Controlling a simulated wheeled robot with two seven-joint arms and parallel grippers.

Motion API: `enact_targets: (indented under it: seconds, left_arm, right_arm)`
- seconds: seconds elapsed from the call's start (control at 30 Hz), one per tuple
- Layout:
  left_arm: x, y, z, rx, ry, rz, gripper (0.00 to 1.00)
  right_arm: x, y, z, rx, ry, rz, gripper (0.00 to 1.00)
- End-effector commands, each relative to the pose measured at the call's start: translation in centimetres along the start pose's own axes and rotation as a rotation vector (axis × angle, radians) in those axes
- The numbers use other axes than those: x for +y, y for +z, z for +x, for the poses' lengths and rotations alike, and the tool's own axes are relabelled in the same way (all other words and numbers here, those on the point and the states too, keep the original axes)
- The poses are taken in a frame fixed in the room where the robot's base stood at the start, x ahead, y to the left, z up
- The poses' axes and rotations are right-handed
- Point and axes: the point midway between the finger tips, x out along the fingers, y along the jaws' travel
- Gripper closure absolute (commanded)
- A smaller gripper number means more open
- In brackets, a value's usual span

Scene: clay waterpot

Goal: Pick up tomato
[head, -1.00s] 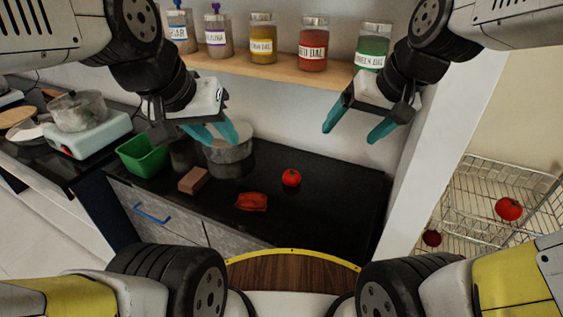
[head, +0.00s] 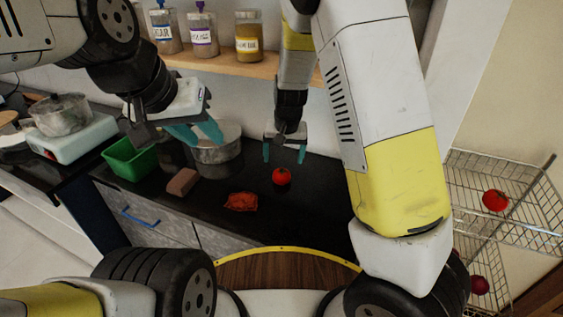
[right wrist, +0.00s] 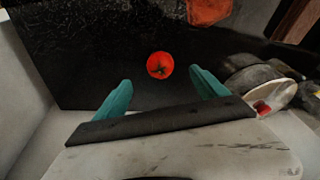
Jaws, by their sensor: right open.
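A red tomato (head: 281,176) sits on the black countertop. It also shows in the right wrist view (right wrist: 160,65), ahead of and between the two teal fingertips. My right gripper (head: 285,155) is open and empty, above and just behind the tomato in the head view, and apart from it. It also shows in the right wrist view (right wrist: 160,90). My left gripper (head: 196,135) is over the counter at the left, near a grey pot; its teal fingers look apart with nothing visible between them. Another tomato (head: 495,200) lies on the wire rack at the right.
On the black counter (head: 310,215) are a crumpled orange-red item (head: 241,201), a brown block (head: 182,182), a green bin (head: 133,160) and a grey pot (head: 217,152). A shelf with jars (head: 249,38) runs behind. A wire rack (head: 520,215) stands at the right.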

Motion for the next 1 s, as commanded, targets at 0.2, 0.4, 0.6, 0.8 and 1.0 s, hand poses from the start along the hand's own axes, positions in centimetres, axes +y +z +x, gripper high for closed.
enact_targets:
  seconds: [0.2,0.4,0.6,0.8,1.0]
  left_arm:
    - [0.0,0.0,0.0,0.0,0.0,0.0,0.64]
    - [0.0,0.0,0.0,0.0,0.0,0.0,0.64]
    - [0.0,0.0,0.0,0.0,0.0,0.0,0.64]
    - [0.0,0.0,0.0,0.0,0.0,0.0,0.64]
    - [0.0,0.0,0.0,0.0,0.0,0.0,0.64]
  right_arm:
    - [-0.6,-0.5,2.9,0.015,0.058,-0.024,0.17]
    - [-0.4,-0.6,4.9,0.015,0.062,-0.024,0.17]
    - [-0.2,-0.8,7.4,0.014,0.062,-0.024,0.17]
    - [0.0,-1.1,10.2,0.015,0.061,-0.024,0.17]
    - [-0.1,-1.1,10.8,0.016,0.059,-0.025,0.17]
